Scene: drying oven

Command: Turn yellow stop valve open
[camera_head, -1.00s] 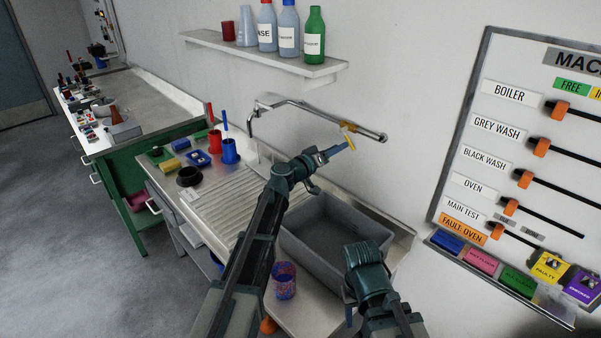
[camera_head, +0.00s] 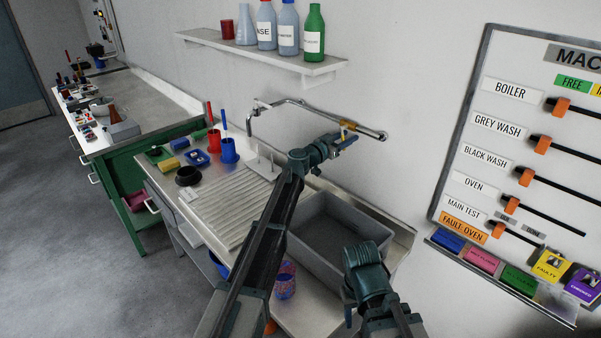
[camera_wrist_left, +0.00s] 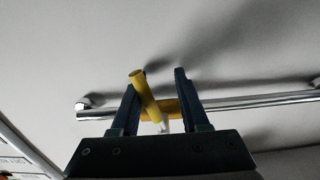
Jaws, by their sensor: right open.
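The yellow stop valve (camera_head: 347,124) sits on the chrome pipe (camera_head: 310,108) on the wall above the sink, partly hidden by my left gripper (camera_head: 345,142) in the head view. In the left wrist view, the valve's yellow lever (camera_wrist_left: 146,92) stands tilted between the two dark fingers of my left gripper (camera_wrist_left: 156,98). The fingers are apart, with a gap at the right; the lever is close to the left finger, and I cannot tell if they touch. My right gripper (camera_head: 349,316) hangs low by the sink's front, open, its fingers hardly visible.
The grey sink basin (camera_head: 325,235) lies below the left arm, with a ribbed drainboard (camera_head: 232,205) to its left. A shelf (camera_head: 265,57) with bottles is on the wall above. A board with orange sliders (camera_head: 535,145) hangs at the right. A patterned cup (camera_head: 285,283) stands in front.

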